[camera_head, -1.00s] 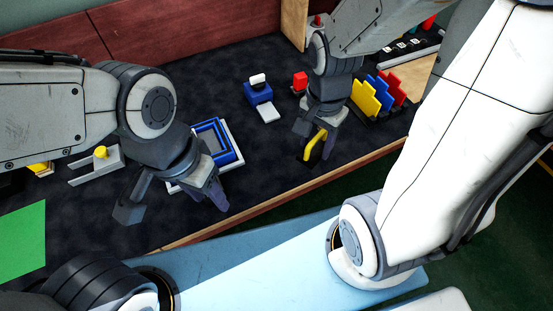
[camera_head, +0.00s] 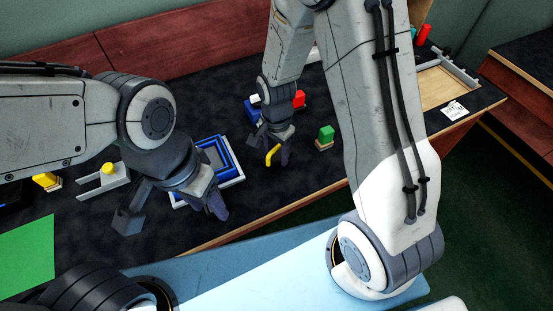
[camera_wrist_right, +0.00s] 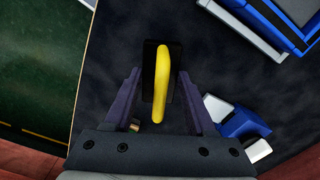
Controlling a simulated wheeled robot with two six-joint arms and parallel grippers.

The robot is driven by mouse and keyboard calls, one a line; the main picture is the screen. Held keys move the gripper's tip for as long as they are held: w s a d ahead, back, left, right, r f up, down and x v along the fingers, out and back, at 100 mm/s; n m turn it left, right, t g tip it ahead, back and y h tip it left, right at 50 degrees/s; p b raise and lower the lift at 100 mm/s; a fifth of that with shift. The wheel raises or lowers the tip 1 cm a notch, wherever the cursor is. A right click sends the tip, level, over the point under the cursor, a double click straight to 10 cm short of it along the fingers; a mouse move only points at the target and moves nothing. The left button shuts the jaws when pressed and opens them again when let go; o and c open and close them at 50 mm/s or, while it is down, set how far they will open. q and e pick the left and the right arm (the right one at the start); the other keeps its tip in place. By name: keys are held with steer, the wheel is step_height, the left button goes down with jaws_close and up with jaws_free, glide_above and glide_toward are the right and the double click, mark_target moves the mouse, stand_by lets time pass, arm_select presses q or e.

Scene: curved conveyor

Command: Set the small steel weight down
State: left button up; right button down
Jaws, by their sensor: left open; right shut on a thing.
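My right gripper (camera_wrist_right: 158,100) is shut on a dark piece (camera_wrist_right: 148,70) with a yellow handle (camera_wrist_right: 159,85). I see no other thing that could be the small steel weight, and cannot confirm that the dark piece is steel. In the head view my right gripper (camera_head: 277,154) holds it over the dark table, with the yellow handle (camera_head: 271,156) showing below the jaws. Whether it touches the table is unclear. My left gripper (camera_head: 172,218) is open and empty, in front of a blue-and-white tray (camera_head: 237,176).
A grey holder with a yellow knob (camera_head: 108,168) and a green sheet (camera_head: 25,258) lie left. The table's front edge is close.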

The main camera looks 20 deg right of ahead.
mark_target(276, 157)
steer(key=shift+f, duration=1.95)
steer(key=shift+f, duration=0.1)
steer(key=shift+c, duration=1.1)
jaws_free()
